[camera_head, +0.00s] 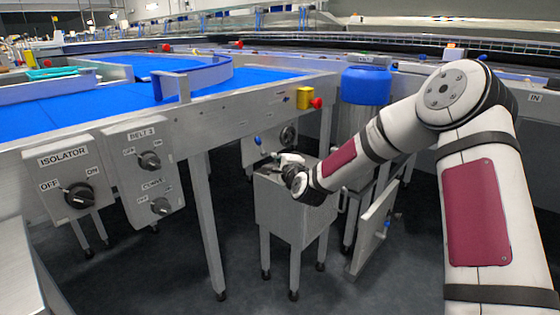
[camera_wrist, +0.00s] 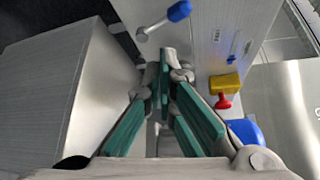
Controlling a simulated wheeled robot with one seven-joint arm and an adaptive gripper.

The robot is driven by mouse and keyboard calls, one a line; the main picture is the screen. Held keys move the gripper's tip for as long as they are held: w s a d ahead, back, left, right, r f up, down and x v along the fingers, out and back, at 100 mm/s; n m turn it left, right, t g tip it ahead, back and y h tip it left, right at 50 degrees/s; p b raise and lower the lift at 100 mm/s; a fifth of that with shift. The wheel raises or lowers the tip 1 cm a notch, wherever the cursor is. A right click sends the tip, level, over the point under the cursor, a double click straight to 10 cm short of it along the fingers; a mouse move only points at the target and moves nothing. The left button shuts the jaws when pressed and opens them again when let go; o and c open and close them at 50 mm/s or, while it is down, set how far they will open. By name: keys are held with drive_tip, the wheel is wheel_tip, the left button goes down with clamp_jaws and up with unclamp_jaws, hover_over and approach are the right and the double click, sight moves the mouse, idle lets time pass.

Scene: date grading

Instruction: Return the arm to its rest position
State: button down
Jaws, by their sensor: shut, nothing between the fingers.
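My arm reaches in from the right side of the head view, bent at the elbow. Its wrist end is above a grey metal cabinet (camera_head: 290,215) on legs, and my gripper, mostly hidden behind the wrist, points away toward the conveyor frame. In the wrist view my gripper (camera_wrist: 165,65) has its green-padded fingers closed together at the tips, with nothing between them. A lever with a blue handle (camera_wrist: 178,12) is just beyond the fingertips; its blue knob also shows in the head view (camera_head: 257,140).
A yellow box (camera_head: 304,98) with a red button (camera_head: 317,103) is on the conveyor frame (camera_head: 225,115). A blue-topped drum (camera_head: 367,86) stands behind my forearm. Control boxes marked ISOLATOR (camera_head: 68,182) and BELT 3 (camera_head: 143,170) are at left.

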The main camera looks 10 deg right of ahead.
drive_tip(key=s+a+r+n+g+y, duration=0.1)
drive_tip(key=s+a+r+n+g, duration=0.1)
drive_tip(key=s+a+n+g, duration=0.4)
drive_tip(key=s+d+r+n+g+h, duration=0.1)
drive_tip(key=s+d+r+n+g, duration=0.2)
drive_tip(key=s, duration=1.6)
drive_tip(key=s+d+n+g+h, duration=0.15)
drive_tip(key=s+n+g, duration=0.35)
drive_tip(key=s, duration=1.4)
drive_tip(key=s+d+r+n+g, duration=0.25)
drive_tip(key=s+n, duration=0.25)
drive_tip(key=s, duration=1.4)
wheel_tip(320, 180, up, 39)
drive_tip(key=w+d+t+p, duration=0.1)
drive_tip(key=t+p, duration=0.3)
drive_tip(key=p, duration=3.4)
drive_tip(key=shift+r+n, duration=0.15)
drive_tip(key=shift+n, duration=0.15)
